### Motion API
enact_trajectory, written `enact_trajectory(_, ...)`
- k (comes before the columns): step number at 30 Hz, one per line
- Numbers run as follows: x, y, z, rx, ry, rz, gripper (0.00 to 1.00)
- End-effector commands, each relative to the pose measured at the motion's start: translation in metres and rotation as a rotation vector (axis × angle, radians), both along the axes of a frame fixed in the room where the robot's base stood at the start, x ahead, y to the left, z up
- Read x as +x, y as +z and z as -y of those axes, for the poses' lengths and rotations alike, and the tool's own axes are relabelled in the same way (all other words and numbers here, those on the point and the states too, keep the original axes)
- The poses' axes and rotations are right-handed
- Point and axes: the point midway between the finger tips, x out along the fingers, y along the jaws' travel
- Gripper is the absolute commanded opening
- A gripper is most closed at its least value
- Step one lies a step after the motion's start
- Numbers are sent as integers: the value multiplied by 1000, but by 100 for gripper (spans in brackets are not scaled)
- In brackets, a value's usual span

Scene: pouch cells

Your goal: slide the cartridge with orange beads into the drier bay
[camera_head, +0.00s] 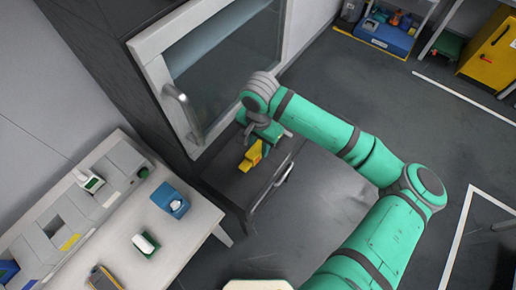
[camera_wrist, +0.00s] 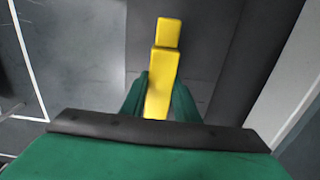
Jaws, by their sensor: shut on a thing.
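My gripper (camera_head: 258,143) is over the dark unit below the glass-fronted cabinet. In the wrist view its two green fingers (camera_wrist: 160,98) are closed on either side of a yellow stepped block (camera_wrist: 163,75). The yellow block (camera_head: 252,155) also shows in the head view, sticking out past the fingers towards the lower left. No orange beads show on it, so I cannot tell whether it is the cartridge. I cannot make out a drier bay opening; my gripper and wrist cover part of the dark unit's top (camera_head: 222,180).
A cabinet with a pale frame (camera_head: 157,80) and bar handle (camera_head: 184,112) stands behind my gripper. The dark unit has a front handle (camera_head: 272,187). A pale bench (camera_head: 190,235) at left holds a blue box (camera_head: 170,201) and several devices.

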Motion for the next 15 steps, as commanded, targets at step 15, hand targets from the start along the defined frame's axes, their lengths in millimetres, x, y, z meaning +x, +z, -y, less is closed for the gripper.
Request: enact_trajectory(15, 11, -40, -4, -1, 0, 1, 0)
